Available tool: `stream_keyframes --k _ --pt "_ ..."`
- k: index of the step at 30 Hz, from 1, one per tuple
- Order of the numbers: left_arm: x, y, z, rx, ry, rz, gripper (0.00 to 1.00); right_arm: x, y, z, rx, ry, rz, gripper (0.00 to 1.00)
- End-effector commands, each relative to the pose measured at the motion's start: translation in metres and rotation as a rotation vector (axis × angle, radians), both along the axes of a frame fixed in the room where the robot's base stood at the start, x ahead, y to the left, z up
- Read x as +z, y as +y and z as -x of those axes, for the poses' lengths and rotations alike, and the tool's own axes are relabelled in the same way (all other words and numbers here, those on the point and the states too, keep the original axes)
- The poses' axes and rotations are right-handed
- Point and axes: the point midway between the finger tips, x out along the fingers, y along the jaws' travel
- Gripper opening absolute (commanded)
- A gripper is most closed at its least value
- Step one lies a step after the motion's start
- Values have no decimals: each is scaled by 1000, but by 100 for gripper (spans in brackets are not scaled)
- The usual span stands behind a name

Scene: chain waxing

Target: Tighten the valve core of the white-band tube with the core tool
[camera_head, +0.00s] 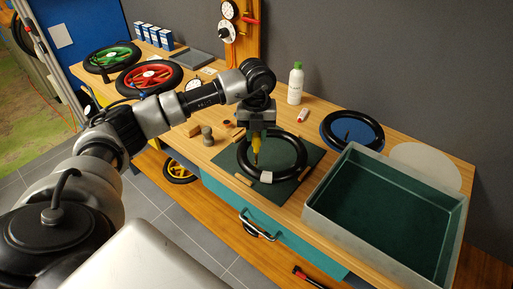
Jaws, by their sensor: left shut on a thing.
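The white-band tube (297,173) is a black ring lying on a dark green mat (313,153) on the workbench, with a white band (266,177) on its front edge. My left gripper (257,138) points down over the left part of the tube. It is shut on a yellow tool (256,145), which looks like the core tool. The tool's dark tip reaches down by the inner side of the ring. The valve core is too small to make out, and I cannot tell whether the tip touches it. My right gripper is not in view.
A grey tray with a green lining (385,200) stands at the right. Another black tube on a blue disc (352,131) lies behind it. A white bottle (295,84) stands at the back. Red (150,76) and green (111,57) wheels lie at the far left.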

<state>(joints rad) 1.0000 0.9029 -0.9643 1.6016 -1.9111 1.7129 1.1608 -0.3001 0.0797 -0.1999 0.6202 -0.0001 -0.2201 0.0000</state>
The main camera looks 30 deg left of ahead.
Motion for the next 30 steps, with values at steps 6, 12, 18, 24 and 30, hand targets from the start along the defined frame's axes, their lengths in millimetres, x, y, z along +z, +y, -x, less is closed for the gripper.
stream_keyframes --k 6,12,18,24,30 --pt "11 0 0 0 -1 0 8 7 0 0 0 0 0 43" --pt "31 0 0 0 -2 1 8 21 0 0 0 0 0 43" --pt "42 0 0 0 0 0 8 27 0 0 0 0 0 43" --pt "40 0 0 0 0 0 8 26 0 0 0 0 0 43" --pt "37 -7 4 -142 0 -4 8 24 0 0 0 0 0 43"
